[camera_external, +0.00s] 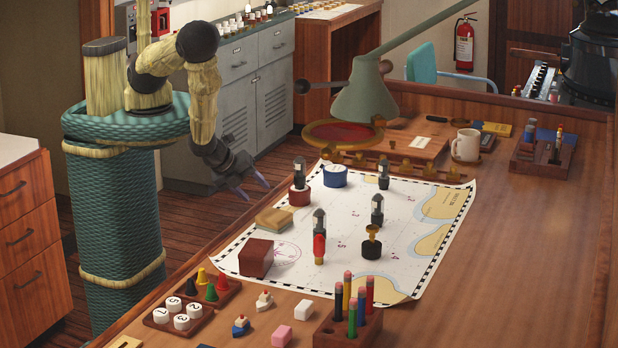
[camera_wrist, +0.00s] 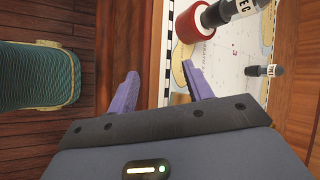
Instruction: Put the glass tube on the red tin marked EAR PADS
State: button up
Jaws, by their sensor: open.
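A red tin (camera_external: 300,197) stands on the chart; its marking is not legible. A dark-based tube with a pale band (camera_external: 299,170) stands upright, apparently on that tin. In the wrist view the red tin (camera_wrist: 190,26) is at the top, with the tube (camera_wrist: 228,12) at its upper face, part of its label reading "EC". I cannot tell which is meant. My gripper (camera_external: 254,187) is open and empty, left of the tin near the desk edge.
A blue tin (camera_external: 335,176) stands right of the red one. A tan block (camera_external: 274,219), a dark red box (camera_external: 256,258) and a black brass-topped object (camera_external: 372,243) are on the chart (camera_external: 345,210). A green lamp (camera_external: 364,95) overhangs the back. Pencil holder (camera_external: 347,328) in front.

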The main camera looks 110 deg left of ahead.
jog(key=w+d+r+n+g+h, duration=0.2)
jog(key=d+r+n+h, duration=0.4)
jog(key=r+n, duration=0.3)
jog(key=s+a+r+n, duration=0.2)
jog(key=r, duration=0.5)
jog(key=s+a+r+n, duration=0.1)
jog(key=a+r+n, duration=0.1)
jog(key=r, duration=0.6)
jog(key=shift+s+a+h, duration=0.2)
jog(key=shift+s+h, duration=0.15)
jog(key=shift+h, duration=0.05)
